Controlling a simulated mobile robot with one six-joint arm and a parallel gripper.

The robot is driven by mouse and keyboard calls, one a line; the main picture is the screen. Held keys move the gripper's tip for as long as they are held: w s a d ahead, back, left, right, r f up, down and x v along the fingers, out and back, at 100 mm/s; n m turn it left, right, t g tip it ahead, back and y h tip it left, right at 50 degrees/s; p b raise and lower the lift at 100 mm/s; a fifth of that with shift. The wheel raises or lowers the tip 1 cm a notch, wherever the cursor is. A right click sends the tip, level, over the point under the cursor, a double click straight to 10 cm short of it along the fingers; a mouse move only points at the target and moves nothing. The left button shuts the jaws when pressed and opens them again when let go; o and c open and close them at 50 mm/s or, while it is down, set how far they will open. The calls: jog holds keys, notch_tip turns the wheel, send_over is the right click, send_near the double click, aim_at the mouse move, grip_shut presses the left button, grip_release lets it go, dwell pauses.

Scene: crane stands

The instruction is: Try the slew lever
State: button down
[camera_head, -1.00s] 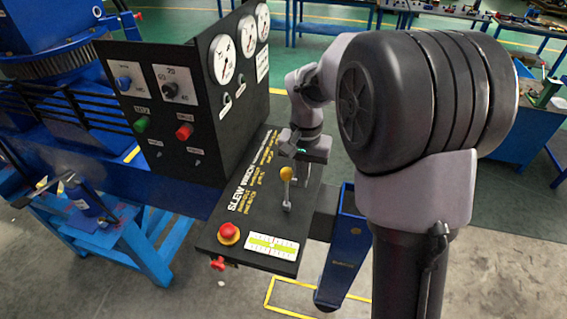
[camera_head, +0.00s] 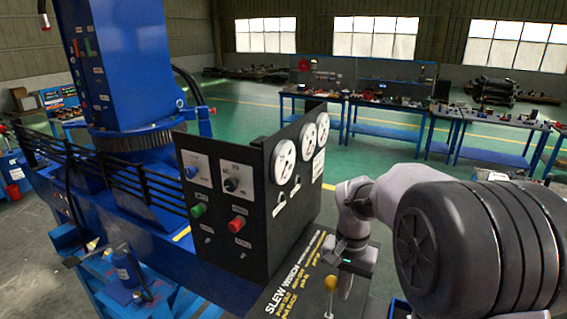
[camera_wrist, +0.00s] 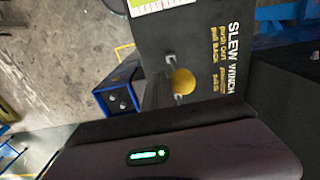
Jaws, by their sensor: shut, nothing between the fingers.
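The slew lever's yellow ball knob (camera_head: 331,283) stands above the black control desk (camera_head: 285,293), beside the yellow and white "SLEW WINCH" lettering. In the wrist view the knob (camera_wrist: 183,82) shows against the desk (camera_wrist: 205,40), with bits of grey metal above and below it. My gripper (camera_head: 346,284) is shut and empty, close to the right of the knob in the head view. I cannot tell whether it touches the lever. The lower part of the lever is cut off by the bottom edge of the head view.
The upright gauge panel (camera_head: 255,245), with dials, a green and a red button, rises left of my arm. The blue crane (camera_head: 120,70) stands behind it.

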jog(key=shift+w+a, duration=0.35)
jog(key=shift+a, duration=0.4)
jog(key=shift+w+a+p, duration=0.2)
jog(key=shift+w+a, duration=0.2)
jog(key=shift+a, duration=0.2)
jog(key=shift+w+a+p, duration=0.15)
jog(key=shift+w+a, duration=0.25)
jog(key=shift+a, duration=0.3)
dwell(0.5)
